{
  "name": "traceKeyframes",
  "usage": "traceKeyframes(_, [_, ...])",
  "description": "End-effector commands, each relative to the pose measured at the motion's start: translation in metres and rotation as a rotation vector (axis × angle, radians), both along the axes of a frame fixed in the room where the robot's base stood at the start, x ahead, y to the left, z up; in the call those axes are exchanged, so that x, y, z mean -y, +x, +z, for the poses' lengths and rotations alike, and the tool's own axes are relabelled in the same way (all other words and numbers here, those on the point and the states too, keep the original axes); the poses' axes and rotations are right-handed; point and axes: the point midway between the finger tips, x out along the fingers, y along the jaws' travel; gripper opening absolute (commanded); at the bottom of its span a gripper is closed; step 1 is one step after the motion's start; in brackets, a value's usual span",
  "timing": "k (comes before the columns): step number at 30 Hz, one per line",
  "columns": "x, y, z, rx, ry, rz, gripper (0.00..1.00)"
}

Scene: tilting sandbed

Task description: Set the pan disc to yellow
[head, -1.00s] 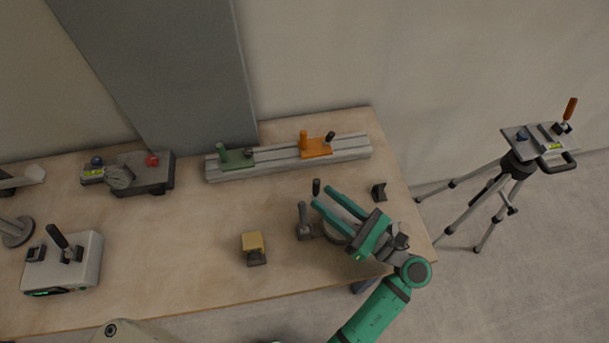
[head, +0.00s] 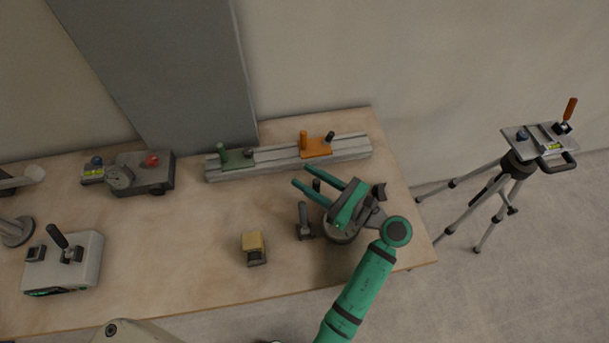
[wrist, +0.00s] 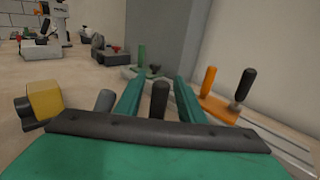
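A grey round disc on a dark base (head: 341,238), probably the pan disc, stands near the table's right front, mostly hidden under my gripper. I cannot see any colour marks on it. My green gripper (head: 309,176) is above it with its fingers apart, pointing toward the back left. A dark upright peg (head: 316,185) shows between the fingers in the head view. In the wrist view a dark knob (wrist: 159,99) stands between the open fingers (wrist: 158,80), with no clear contact. A grey lever (head: 303,216) stands just left of the disc.
A rail (head: 270,158) with a green carriage (head: 236,159) and an orange carriage (head: 316,148) lies behind. A tripod (head: 518,170) stands on the floor. The table's front middle is clear.

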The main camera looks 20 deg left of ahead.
Motion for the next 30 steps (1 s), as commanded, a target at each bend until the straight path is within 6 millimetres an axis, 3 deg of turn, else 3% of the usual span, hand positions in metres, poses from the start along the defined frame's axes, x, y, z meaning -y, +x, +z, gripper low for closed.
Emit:
traceKeyframes(6, [-0.0129, 0.0026, 0.0001, 0.0, 0.001, 0.0, 0.36])
traceKeyframes(14, [-0.0137, 0.0029, 0.0001, 0.0, 0.001, 0.0, 0.36])
traceKeyframes(19, [-0.0135, 0.0028, 0.0001, 0.0, 0.001, 0.0, 0.0])
traceKeyframes(30, [-0.0113, 0.0073, -0.0002, 0.0, 0.0, -0.039, 0.0])
